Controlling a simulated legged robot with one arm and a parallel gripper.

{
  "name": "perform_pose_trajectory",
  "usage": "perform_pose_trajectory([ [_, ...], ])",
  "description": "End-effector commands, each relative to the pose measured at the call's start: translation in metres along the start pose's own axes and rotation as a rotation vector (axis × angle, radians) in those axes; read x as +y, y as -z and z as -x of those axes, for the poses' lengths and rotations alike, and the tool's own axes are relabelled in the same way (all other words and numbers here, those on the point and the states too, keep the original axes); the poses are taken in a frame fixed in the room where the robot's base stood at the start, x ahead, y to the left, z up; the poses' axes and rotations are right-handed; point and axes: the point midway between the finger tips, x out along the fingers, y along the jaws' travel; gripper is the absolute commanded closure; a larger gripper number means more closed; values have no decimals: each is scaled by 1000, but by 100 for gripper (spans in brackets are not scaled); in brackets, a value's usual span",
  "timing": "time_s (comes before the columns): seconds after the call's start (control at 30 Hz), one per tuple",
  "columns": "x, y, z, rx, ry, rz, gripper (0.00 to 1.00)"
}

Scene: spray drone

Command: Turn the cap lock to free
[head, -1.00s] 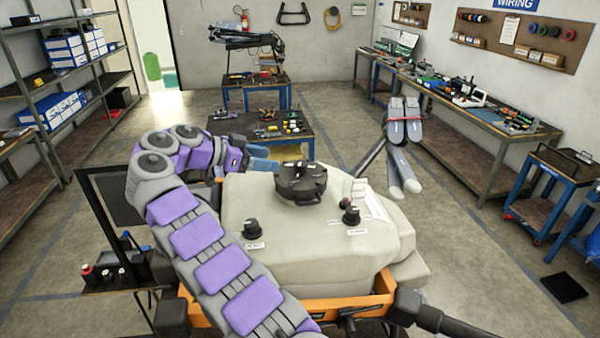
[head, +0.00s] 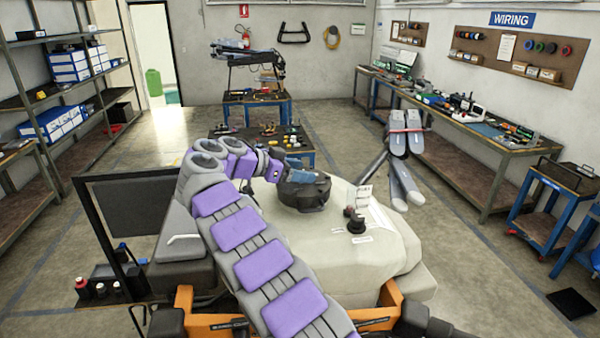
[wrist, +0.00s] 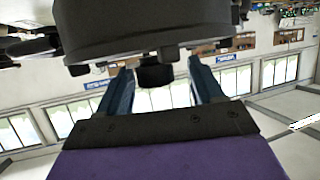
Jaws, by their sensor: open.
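The large round black cap (head: 300,196) sits on top of the drone's pale beige tank (head: 325,240). It fills the top of the wrist view (wrist: 150,28). My gripper (head: 306,178) is open, with its blue fingers at the far upper side of the cap in the head view. In the wrist view my gripper (wrist: 162,70) has its two fingers apart, and a short dark stub (wrist: 155,74) shows between them near the cap. I cannot tell whether the fingers touch it. The lock's markings and setting are not readable.
Black knobs (head: 357,224) with small white labels stand on the tank's right side. The tank rests in an orange frame (head: 185,299). A low tool table (head: 255,132) lies behind.

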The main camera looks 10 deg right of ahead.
Motion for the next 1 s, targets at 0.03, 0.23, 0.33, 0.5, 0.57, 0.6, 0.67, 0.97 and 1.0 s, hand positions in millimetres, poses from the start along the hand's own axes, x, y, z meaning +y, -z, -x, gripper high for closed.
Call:
perform_pose_trajectory([
  [0.03,1,0,-2,0,-2,0,33],
  [0.23,3,2,-9,-4,-4,0,33],
  [0.33,3,2,-9,-4,-4,0,33],
  [0.5,1,1,-5,-2,-2,0,48],
  [0.57,0,0,-4,0,-1,-1,53],
  [0.6,0,0,-3,0,0,0,57],
  [0.67,0,0,-3,0,0,0,63],
  [0.97,0,-1,-2,0,3,1,85],
  [1.0,0,-1,-2,0,4,2,85],
])
